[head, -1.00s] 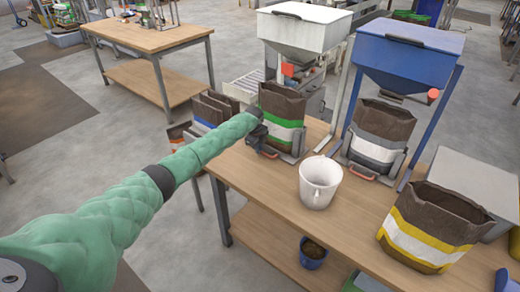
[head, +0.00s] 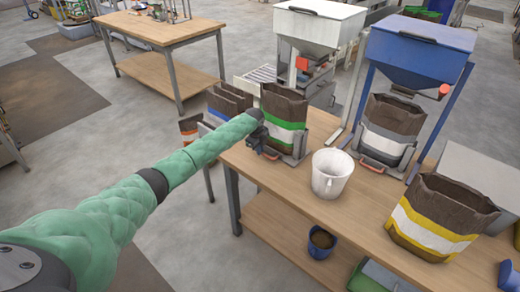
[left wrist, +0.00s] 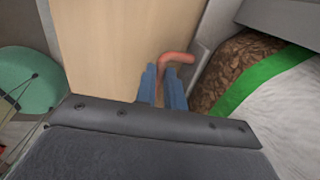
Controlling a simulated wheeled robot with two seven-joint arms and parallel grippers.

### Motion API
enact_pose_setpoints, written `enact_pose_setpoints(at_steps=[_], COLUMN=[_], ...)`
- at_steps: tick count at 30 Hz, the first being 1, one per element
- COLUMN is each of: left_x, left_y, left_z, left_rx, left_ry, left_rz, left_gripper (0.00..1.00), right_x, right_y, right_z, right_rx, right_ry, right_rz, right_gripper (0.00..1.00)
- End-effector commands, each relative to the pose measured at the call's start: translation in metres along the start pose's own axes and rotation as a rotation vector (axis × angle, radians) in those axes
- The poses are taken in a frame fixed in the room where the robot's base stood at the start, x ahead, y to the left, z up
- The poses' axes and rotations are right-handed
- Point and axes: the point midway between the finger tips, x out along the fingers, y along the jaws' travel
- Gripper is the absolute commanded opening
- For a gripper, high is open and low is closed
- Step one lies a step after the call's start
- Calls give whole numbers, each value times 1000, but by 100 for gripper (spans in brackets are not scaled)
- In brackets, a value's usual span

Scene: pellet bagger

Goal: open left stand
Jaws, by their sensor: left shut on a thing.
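The left stand (head: 303,146) is on the table near its back left, in front of the white hopper. It bears a brown bag with green and white bands (head: 284,117), upright with its top open. My left gripper (head: 262,147) is low at the left front of this stand. In the left wrist view, my left gripper's blue fingers (left wrist: 162,88) are closed around the end of a bent red handle (left wrist: 176,57) beside the stand. The exact grip is partly hidden by the gripper's body. My right gripper is not in view.
A white bucket (head: 330,174) stands just right of the gripper on the wooden table (head: 290,182). A grey-banded bag (head: 390,128) is in the stand under the blue hopper (head: 415,55). A yellow-banded bag (head: 436,218) is at the right. Blue-striped bags (head: 228,103) stand to the left.

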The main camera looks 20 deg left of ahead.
Motion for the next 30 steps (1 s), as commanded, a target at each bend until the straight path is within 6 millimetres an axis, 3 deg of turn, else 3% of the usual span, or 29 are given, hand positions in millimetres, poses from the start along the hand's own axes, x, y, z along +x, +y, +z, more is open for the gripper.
enact_pose_setpoints(at_steps=[5, 6, 9, 20, 23, 30], left_x=[-2, -2, -1, -4, -13, -47], left_y=[-1, -1, -1, 0, 0, 0], left_z=[1, 1, 1, 1, 1, 1], left_rx=[-1, -1, -1, 0, 0, 1], left_ry=[-1, -1, -1, -1, -1, -1], left_rz=[-2, -2, -2, -1, -3, -3], left_gripper=[0, 14, 32, 32, 32, 32], right_x=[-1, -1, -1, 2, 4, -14], right_y=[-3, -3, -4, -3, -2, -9], right_z=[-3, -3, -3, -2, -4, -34], right_rx=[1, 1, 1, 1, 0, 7], right_ry=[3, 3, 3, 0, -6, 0], right_rz=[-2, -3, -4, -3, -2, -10], right_gripper=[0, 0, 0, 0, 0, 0])
